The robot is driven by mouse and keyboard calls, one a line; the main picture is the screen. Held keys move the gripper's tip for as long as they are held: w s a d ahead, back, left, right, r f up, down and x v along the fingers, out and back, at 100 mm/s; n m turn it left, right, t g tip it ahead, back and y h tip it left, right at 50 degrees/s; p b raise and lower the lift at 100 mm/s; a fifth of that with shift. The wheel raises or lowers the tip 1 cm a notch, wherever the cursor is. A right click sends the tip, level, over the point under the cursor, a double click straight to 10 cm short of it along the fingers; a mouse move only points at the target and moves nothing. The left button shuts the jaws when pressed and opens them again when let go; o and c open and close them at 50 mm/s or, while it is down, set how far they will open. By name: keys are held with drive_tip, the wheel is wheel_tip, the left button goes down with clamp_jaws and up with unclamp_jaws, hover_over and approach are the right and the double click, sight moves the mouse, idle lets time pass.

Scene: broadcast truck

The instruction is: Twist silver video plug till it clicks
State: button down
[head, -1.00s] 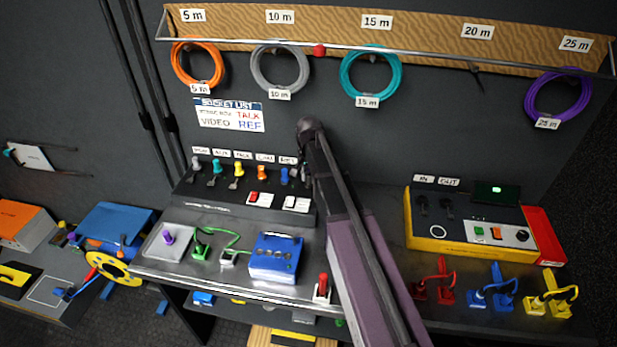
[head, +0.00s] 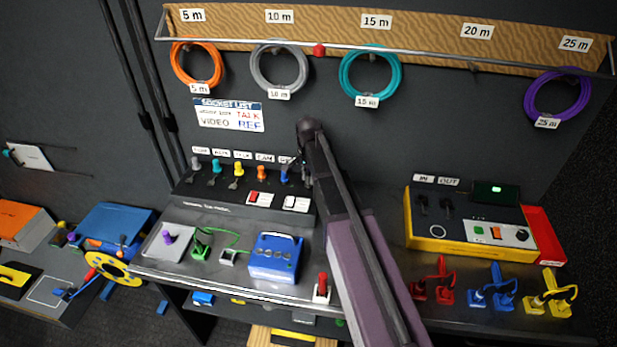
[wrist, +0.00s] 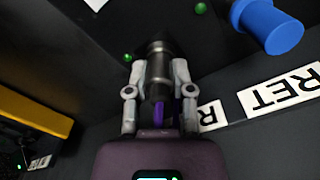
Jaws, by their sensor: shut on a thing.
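In the wrist view, the silver plug (wrist: 159,66) is a dark metallic cylinder standing against the dark socket panel. My gripper (wrist: 158,84) is shut on it, one finger on each side. A purple piece shows behind the plug between the fingers. Whether the plug is fully seated is hard to tell. In the head view, my gripper (head: 304,170) is at the right end of the plug row on the sloped socket box (head: 225,192), mostly hidden behind my arm. The held plug cannot be made out there.
A blue plug (wrist: 272,27) stands close beside the held plug, near a RET label (wrist: 280,90). Orange (head: 262,173), yellow (head: 239,168) and teal (head: 215,166) plugs and a grey one (head: 196,163) continue the row leftwards. A yellow-sided box (head: 470,225) stands to the right.

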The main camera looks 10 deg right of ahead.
drive_tip(key=shift+c, duration=2)
unclamp_jaws()
drive_tip(key=shift+n, duration=0.4)
